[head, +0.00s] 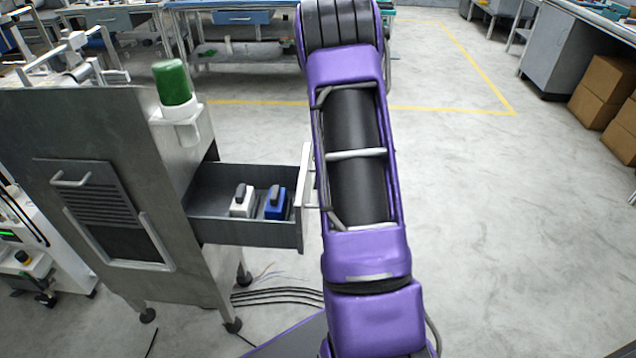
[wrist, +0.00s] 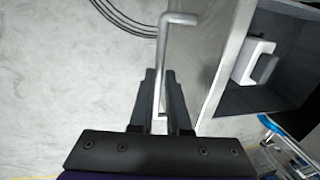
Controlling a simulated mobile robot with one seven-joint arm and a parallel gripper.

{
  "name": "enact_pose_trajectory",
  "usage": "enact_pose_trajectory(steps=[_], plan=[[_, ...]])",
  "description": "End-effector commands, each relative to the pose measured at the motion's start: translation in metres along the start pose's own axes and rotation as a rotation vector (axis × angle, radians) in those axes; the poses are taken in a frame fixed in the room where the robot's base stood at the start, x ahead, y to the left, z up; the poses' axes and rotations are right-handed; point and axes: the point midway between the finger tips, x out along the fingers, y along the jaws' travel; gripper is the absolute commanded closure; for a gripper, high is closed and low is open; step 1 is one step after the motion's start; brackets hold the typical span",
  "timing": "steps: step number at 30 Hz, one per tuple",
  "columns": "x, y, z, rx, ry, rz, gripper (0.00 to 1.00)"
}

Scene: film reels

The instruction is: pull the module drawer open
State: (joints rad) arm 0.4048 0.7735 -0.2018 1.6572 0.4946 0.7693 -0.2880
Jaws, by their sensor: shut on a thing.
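The module drawer (head: 222,233) sticks out from the right side of the grey metal cabinet (head: 110,130), clearly open. A white module (head: 243,203) and a blue module (head: 276,205), each with a dark grip on top, stand inside it. In the wrist view, the drawer's light front panel (wrist: 224,62) has a bent grey bar handle (wrist: 178,19). My gripper (wrist: 161,76) is shut on this handle, one dark finger on each side. The white module also shows in the wrist view (wrist: 250,60). In the head view my purple arm hides the gripper.
A green cylinder (head: 173,82) sits in a white holder on the cabinet's side. Black cables (head: 275,296) lie on the floor below the drawer. Open floor (head: 500,220) lies to the right of my arm. Cardboard boxes (head: 602,90) stand at the far right.

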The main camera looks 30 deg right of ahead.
Motion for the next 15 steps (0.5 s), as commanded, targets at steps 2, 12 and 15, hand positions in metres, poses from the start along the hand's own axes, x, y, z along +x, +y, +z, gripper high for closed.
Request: enact_pose_trajectory(steps=[2, 12, 15], plan=[[-0.0005, 0.0004, -0.0003, 0.000, 0.000, 0.000, 1.00], [-0.0004, 0.0002, -0.0004, 0.000, 0.001, 0.000, 0.69], [-0.0003, 0.0001, -0.0004, 0.000, 0.001, 0.000, 0.55]])
